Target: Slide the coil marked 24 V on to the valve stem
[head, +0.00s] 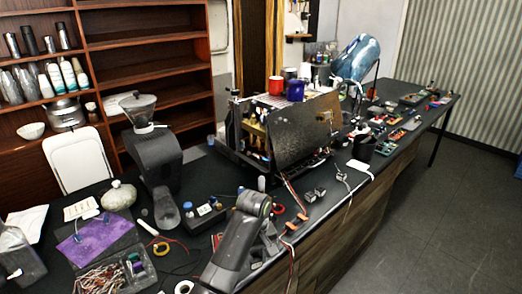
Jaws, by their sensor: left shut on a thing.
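My left arm comes in from the bottom, and my left gripper (268,238) is low over the near bench, partly hidden behind my own arm. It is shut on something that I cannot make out. Two small dark blocks that look like coils, one (308,196) and another (320,190), lie on the bench to the right of the gripper; no marking is readable. The brewer (322,128), a dark box with its front side panel tilted, stands beyond the gripper. I cannot make out the valve stem. My right gripper is not in view.
A black grinder (152,160) stands on the left, near a purple cloth (97,241) and a case of wires (112,276). Red wires and orange clips (296,221) lie right of my gripper. A black cup (363,148) and scattered tools are farther along the bench (340,215).

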